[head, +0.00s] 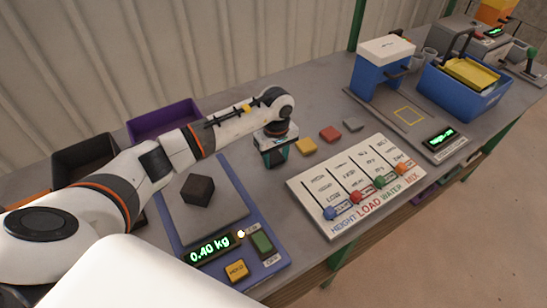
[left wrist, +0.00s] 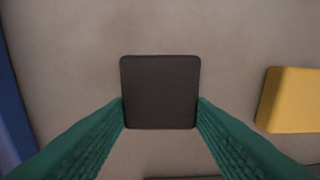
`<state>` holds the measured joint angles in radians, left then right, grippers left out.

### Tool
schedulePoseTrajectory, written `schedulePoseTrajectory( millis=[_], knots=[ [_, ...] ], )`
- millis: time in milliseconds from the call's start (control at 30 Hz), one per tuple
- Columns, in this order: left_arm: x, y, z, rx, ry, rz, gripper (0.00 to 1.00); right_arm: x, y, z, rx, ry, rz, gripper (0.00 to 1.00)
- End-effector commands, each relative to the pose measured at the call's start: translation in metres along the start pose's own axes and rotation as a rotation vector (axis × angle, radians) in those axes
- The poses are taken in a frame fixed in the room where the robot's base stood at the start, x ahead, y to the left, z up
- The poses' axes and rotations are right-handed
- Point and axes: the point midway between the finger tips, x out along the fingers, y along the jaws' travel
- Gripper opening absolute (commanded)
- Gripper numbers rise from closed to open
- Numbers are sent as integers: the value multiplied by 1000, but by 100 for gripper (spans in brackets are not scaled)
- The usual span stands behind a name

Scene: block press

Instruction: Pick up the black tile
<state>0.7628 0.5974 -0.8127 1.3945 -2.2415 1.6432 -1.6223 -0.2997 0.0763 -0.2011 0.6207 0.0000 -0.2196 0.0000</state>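The black tile (left wrist: 160,92) is a dark square with rounded corners in the middle of the left wrist view. My left gripper (head: 273,157) is low over the table in the head view, at the near-left end of the row of tiles. In the left wrist view its green fingers (left wrist: 161,112) lie against the tile's left and right sides, with no gap visible. I cannot tell whether the tile rests on the table or is slightly raised. In the head view the tile is mostly hidden by the gripper. My right gripper is not in view.
Yellow (head: 306,146), red (head: 330,134) and grey (head: 353,125) tiles lie to the right. A lever panel (head: 330,208) stands in front. A scale (head: 178,222) reading 0.40 kg bears a dark block (head: 198,190). Purple (head: 163,119) and black (head: 84,160) bins stand at left.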

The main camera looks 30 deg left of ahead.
Motion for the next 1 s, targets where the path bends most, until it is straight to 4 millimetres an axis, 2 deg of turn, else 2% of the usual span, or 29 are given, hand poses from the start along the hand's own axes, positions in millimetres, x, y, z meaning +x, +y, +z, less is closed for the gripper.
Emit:
schedulePoseTrajectory(
  millis=[33, 100, 333, 433, 800, 1000],
  knots=[
    [0, 0, 0, 0, 0, 0, 33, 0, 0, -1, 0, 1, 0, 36],
    [0, 0, 0, 0, 0, 0, 24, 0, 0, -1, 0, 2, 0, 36],
    [-2, 0, 0, 0, -1, -1, 24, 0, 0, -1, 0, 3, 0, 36],
    [-9, -1, 1, 1, -3, -4, 24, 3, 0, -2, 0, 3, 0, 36],
    [-79, 0, 1, 0, -4, -4, 24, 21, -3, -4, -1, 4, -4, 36],
    [-98, 0, 0, 1, -1, -1, 24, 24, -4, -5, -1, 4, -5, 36]
  ],
)
